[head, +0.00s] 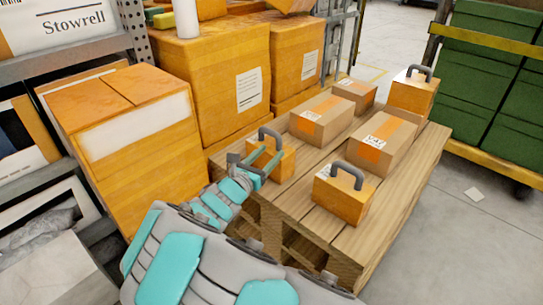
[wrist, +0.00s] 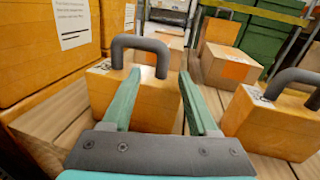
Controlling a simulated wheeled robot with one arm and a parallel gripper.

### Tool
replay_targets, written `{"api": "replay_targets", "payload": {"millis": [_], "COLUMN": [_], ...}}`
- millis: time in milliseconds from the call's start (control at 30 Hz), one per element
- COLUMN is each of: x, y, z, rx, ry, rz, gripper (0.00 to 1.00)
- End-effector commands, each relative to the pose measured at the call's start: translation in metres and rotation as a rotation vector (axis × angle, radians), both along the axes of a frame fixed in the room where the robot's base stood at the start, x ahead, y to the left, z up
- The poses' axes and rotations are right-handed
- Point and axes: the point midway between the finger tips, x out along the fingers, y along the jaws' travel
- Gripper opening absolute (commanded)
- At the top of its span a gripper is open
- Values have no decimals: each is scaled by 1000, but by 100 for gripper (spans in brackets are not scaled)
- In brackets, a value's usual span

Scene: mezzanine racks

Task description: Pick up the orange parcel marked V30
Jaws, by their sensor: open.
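Three orange parcels with grey handles stand on a wooden pallet (head: 318,232). The left parcel (head: 285,164) is at my gripper (head: 262,163); the others are the front parcel (head: 341,203) and the back-right parcel (head: 411,94). I cannot read V30 on any of them. In the wrist view my gripper (wrist: 160,74) is open and empty, its teal fingers reaching toward the left parcel (wrist: 153,104) and its handle, which shows between and above the fingertips. I cannot tell whether they touch. The front parcel (wrist: 268,122) also shows at the right.
Several brown cardboard boxes (head: 383,144) with orange patches share the pallet. Large orange cartons (head: 215,85) stand close behind and left, by a metal rack (head: 85,66). Green crates (head: 480,65) on a yellow-edged cart are at right. Grey floor (head: 450,230) is open at the right.

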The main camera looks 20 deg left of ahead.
Motion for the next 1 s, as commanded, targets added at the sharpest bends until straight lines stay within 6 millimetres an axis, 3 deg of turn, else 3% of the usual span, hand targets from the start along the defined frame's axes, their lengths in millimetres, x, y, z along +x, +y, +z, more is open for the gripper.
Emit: {"api": "replay_targets", "payload": {"millis": [400,700,1000], "x": [50,56,56], "y": [-12,-12,-12], "z": [-1,0,0], "rx": [4,3,3], "ry": [3,0,0], "rz": [-2,-1,-2], "gripper": [60,60,28]}}
